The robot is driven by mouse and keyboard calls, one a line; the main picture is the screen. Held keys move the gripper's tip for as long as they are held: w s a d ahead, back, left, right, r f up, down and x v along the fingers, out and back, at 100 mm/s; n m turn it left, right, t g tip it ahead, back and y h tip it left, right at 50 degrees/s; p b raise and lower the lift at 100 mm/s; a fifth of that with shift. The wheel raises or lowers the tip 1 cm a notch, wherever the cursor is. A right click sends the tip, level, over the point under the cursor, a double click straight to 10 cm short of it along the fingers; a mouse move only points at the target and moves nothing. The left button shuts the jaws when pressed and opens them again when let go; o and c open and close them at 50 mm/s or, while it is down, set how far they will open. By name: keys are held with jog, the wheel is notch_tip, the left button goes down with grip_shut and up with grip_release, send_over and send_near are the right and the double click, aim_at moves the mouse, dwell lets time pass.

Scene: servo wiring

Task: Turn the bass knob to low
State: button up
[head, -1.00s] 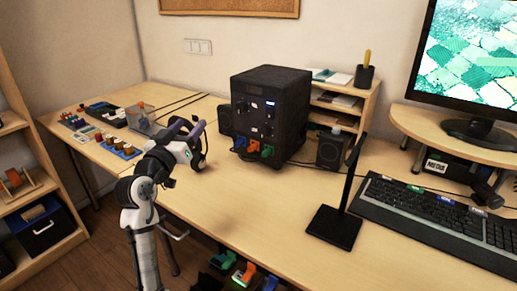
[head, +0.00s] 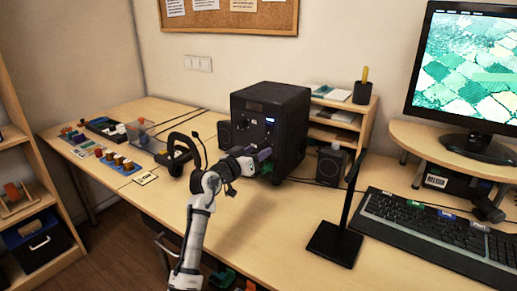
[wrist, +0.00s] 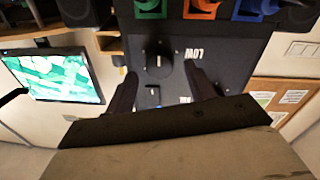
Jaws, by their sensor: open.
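The black box with the control panel (head: 292,118) stands on the desk near the wall. In the wrist view its panel (wrist: 235,60) appears upside down, with a round black knob (wrist: 157,58) bearing a short light mark. An upside-down LOW label (wrist: 193,53) is right of the knob. My gripper (wrist: 161,71) is open, with one fingertip on either side of the knob in the picture; I cannot tell whether they touch it. In the head view my gripper (head: 264,154) is at the box's front and hides part of the panel.
Green (wrist: 150,8), orange (wrist: 201,8) and blue (wrist: 250,9) parts line the panel's edge. Small speakers flank the box, one at its right (head: 331,165). A black stand (head: 336,241) and keyboard (head: 430,228) are to the right. A black looped object (head: 180,150) stands left of my arm.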

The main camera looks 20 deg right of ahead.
jog(key=shift+x, duration=0.8)
jog(key=shift+c, duration=0.3)
jog(key=c, duration=0.9)
